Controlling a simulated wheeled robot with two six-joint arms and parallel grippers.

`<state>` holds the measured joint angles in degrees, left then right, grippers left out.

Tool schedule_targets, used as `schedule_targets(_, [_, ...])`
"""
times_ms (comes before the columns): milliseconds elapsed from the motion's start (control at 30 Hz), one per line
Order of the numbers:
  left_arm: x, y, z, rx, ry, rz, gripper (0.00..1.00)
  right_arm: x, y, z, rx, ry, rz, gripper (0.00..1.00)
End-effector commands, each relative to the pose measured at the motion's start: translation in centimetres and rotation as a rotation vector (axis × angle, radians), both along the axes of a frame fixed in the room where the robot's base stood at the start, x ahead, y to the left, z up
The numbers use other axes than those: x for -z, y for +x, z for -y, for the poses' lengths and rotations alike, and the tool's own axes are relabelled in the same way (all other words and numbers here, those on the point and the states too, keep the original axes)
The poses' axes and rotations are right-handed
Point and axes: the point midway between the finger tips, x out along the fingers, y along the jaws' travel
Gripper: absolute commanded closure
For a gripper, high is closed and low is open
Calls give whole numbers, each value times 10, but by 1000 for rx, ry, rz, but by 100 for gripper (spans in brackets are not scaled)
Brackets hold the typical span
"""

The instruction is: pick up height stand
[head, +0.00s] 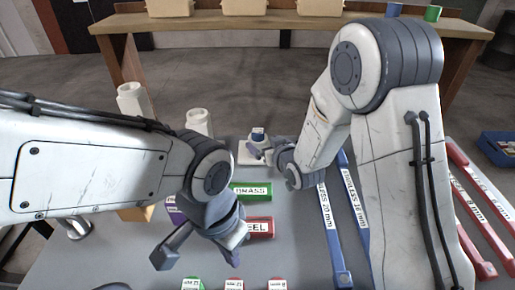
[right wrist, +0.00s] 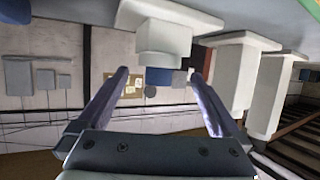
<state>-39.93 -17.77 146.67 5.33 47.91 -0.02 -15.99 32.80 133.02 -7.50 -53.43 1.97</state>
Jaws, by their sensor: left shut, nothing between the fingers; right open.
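Three white stands with flat square bases and upright posts of different heights stand at the table's far left side. The short stand (head: 246,157) is nearest my right gripper (head: 258,147). The medium stand (head: 199,122) and the tall stand (head: 131,100) are further left. In the right wrist view, which is upside down, the short stand (right wrist: 165,40) appears between and beyond the open, empty fingers (right wrist: 165,90); the medium stand (right wrist: 238,75) and tall stand (right wrist: 270,100) are to the right. My left gripper (head: 228,248) is shut and empty over the table front, partly hidden by its wrist.
A green BRASS label block (head: 251,190) and a red block (head: 260,228) lie near my left gripper. Blue strips (head: 330,235) and red strips (head: 475,200) lie at the right. A wooden bench (head: 280,28) with bins stands behind. A blue tray (head: 497,148) is at far right.

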Motion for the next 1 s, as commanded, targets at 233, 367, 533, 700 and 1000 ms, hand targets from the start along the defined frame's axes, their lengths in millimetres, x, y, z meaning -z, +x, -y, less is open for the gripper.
schedule_targets(233, [-12,0,0,0,0,0,100,11,32,-13,-1,0,-1,0])
schedule_targets(367, [-12,0,0,0,0,0,100,15,39,-16,-1,0,-1,0])
schedule_targets(533, [-12,0,0,0,0,0,100,15,39,-16,0,0,0,0])
schedule_targets(700, [-12,0,0,0,0,0,100,15,39,-15,0,0,0,54])
schedule_targets(1000, [-12,0,0,0,0,0,100,14,39,-15,0,1,3,100])
